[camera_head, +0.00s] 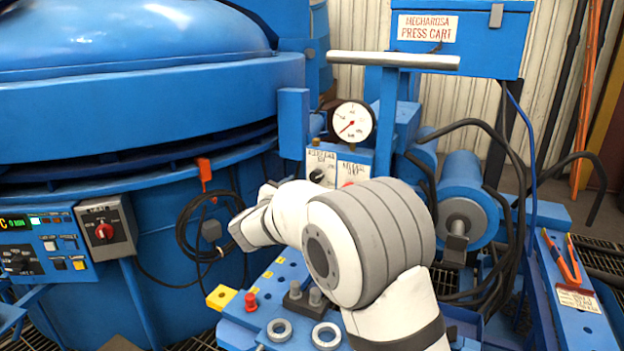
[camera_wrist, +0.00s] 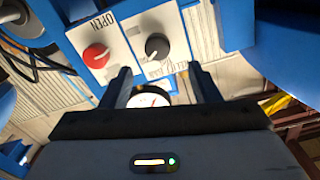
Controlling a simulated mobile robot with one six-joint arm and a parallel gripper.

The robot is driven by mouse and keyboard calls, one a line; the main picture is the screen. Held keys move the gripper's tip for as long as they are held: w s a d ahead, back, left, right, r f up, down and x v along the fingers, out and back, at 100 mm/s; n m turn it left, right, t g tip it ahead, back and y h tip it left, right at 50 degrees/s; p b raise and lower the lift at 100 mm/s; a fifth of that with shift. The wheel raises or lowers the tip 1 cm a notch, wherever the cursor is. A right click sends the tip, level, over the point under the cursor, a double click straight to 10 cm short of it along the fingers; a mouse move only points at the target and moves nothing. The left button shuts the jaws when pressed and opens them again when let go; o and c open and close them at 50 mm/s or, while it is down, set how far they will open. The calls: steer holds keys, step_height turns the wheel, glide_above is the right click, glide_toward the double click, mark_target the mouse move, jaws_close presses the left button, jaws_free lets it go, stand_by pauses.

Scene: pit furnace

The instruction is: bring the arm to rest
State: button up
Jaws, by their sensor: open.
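My arm (camera_head: 370,240) reaches up from the bottom of the head view, bent, with its large grey-and-white joint in front of the press cart. In that view my gripper is hidden or not distinguishable. In the wrist view my gripper (camera_wrist: 160,80) shows two dark fingers standing apart, with nothing held between them. Beyond the fingers is a panel with a red knob (camera_wrist: 95,55) marked OPEN and a black knob (camera_wrist: 157,46). A round gauge (camera_wrist: 150,97) shows between the fingers. I cannot tell how far the fingers are from the panel.
A white pressure gauge (camera_head: 352,121) stands above the panel behind my arm. The blue furnace (camera_head: 140,110) fills the left, with a control box (camera_head: 105,228). Metal rings (camera_head: 279,329) and a red peg (camera_head: 251,301) are on the cart's deck. Orange-handled pliers (camera_head: 562,262) lie at right.

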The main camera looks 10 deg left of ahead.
steer(key=s+d+r+n+g+y+p, duration=0.2)
steer(key=s+d+r+n+y+p, duration=0.15)
steer(key=r+p, duration=0.5)
steer(key=s+d+r+n+g+y+p, duration=0.1)
steer(key=s+d+r+n+y+p, duration=0.3)
steer(key=r+p, duration=0.45)
steer(key=s+d+r+g+p, duration=0.1)
steer(key=s+d+g+p, duration=0.2)
steer(key=s+d, duration=0.3)
steer(key=s+d+r+g+h+p, duration=0.1)
steer(key=s+d+g+p, duration=0.3)
steer(key=s, duration=1.1)
steer(key=s+d+r+g+p, duration=0.2)
steer(key=s+d+g+p, duration=0.2)
steer(key=s+d+p, duration=0.2)
steer(key=s+d, duration=0.2)
steer(key=s, duration=0.2)
steer(key=shift+s+d, duration=0.25)
steer(key=shift+s, duration=0.15)
steer(key=shift+m+h, duration=0.25)
steer(key=shift+c, duration=0.2)
